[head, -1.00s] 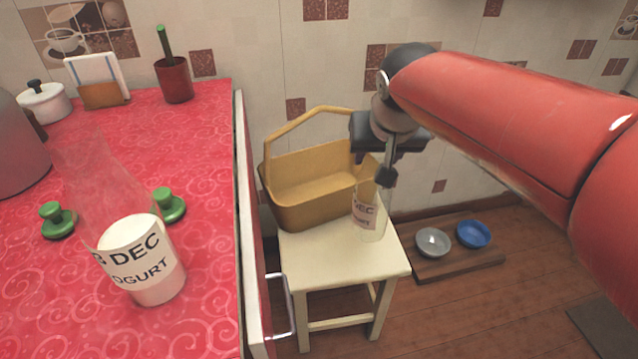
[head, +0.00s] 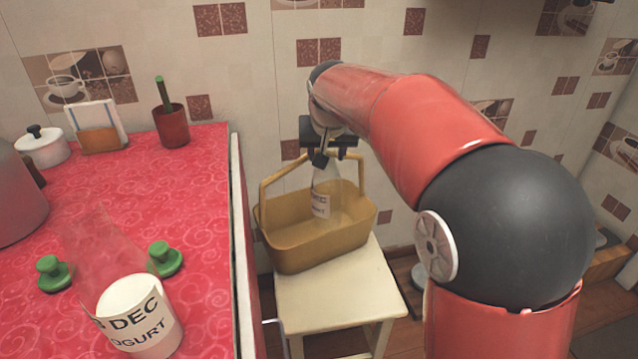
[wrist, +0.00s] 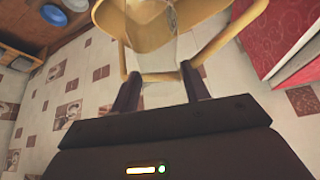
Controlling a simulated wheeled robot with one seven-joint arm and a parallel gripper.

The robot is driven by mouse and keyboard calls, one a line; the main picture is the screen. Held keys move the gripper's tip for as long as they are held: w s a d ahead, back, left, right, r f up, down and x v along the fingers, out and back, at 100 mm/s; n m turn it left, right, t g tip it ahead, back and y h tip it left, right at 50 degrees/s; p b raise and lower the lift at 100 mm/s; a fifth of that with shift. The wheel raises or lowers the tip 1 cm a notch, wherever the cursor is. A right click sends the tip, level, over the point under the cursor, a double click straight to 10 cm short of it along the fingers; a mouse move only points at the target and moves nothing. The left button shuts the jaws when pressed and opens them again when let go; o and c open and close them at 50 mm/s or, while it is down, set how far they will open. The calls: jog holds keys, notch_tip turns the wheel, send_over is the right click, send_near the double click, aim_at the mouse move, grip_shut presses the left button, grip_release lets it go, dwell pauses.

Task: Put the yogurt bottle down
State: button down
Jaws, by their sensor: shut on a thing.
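My gripper (head: 322,161) is shut on the neck of a clear yogurt bottle (head: 322,204) with a pale label. The bottle hangs upright within the outline of the yellow basket (head: 320,247), under its handle. I cannot tell whether its base touches the basket floor. In the wrist view the clear bottle (wrist: 152,45) shows between the two fingers, with the basket (wrist: 112,20) behind it.
The basket stands on a cream stool (head: 335,291), whose front part is bare. The red counter (head: 190,215) holds two green-knobbed things (head: 165,259), a red cup (head: 171,126), a napkin holder (head: 100,140) and a white pot (head: 42,147). A tiled wall is close behind.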

aim_at(321, 184)
jog(key=shift+w+a, duration=0.35)
jog(key=shift+w, duration=0.3)
jog(key=shift+w+a, duration=0.35)
jog(key=shift+w, duration=0.3)
jog(key=shift+s+f, duration=0.15)
jog(key=shift+f, duration=0.6)
notch_tip(321, 184, down, 9)
jog(key=shift+r, duration=0.1)
jog(key=shift+w+a+f, duration=0.2)
jog(key=shift+w+f, duration=0.25)
jog(key=shift+f, duration=0.1)
jog(key=c, duration=0.7)
grip_release()
